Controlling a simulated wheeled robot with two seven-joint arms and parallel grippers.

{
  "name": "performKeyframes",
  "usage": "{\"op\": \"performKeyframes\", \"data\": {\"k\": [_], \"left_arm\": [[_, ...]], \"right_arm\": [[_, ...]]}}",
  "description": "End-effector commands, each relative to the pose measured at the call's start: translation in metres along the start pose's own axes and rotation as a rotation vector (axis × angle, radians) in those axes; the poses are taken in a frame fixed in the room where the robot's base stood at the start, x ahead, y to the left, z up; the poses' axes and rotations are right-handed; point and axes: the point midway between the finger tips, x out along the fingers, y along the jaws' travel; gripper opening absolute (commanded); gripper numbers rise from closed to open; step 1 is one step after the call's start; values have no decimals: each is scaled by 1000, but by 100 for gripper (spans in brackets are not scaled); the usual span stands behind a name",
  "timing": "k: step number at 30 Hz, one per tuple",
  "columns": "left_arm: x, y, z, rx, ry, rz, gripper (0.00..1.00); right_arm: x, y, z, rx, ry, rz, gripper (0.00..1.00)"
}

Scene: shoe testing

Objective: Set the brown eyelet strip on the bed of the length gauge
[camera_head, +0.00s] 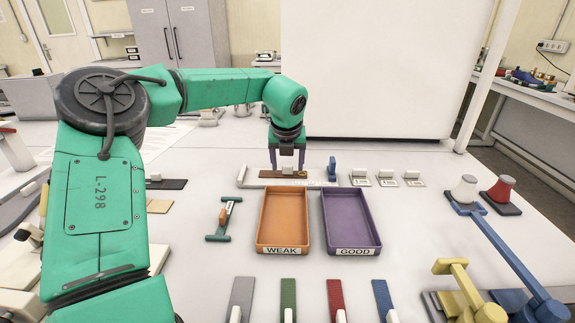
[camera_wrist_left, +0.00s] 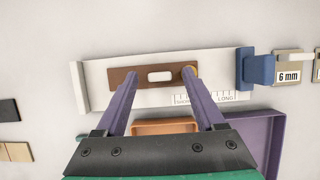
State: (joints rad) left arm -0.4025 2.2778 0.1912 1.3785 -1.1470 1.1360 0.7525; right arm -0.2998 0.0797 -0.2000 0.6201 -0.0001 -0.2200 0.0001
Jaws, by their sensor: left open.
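The brown eyelet strip (camera_wrist_left: 138,81) lies lengthwise on the white bed of the length gauge (camera_wrist_left: 98,84), with a white grip block on its middle and a round eyelet near its right end. The gauge's bed also shows in the head view (camera_head: 252,182), with its blue end block (camera_head: 332,169) at the right. My left gripper (camera_head: 287,170) is over the strip. In the wrist view its purple fingers (camera_wrist_left: 160,76) stand wide apart, reaching toward either end of the strip, clear of the white block. The strip is partly hidden by the gripper in the head view. My right gripper is not seen.
An orange WEAK tray (camera_head: 283,250) and a purple GOOD tray (camera_head: 352,251) stand in front of the gauge. Small labelled blocks (camera_head: 387,181) lie to its right. Several coloured strips (camera_head: 289,294) line the front. A green tool (camera_head: 223,218) lies left of the trays.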

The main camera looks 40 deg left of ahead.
Motion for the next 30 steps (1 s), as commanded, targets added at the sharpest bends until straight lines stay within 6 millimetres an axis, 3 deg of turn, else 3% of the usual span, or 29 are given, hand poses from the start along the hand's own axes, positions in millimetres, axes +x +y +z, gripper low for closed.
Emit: {"op": "performKeyframes", "data": {"k": [12, 15, 19, 30], "left_arm": [[-112, 0, 0, 1, -5, 0, 71], [-130, 0, 0, -1, -3, 0, 71], [-138, 0, 0, 0, -1, 1, 71], [-138, 0, 0, 1, 0, 1, 71]], "right_arm": [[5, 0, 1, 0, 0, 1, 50], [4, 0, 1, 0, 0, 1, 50], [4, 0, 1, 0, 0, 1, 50], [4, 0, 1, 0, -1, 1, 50]]}}
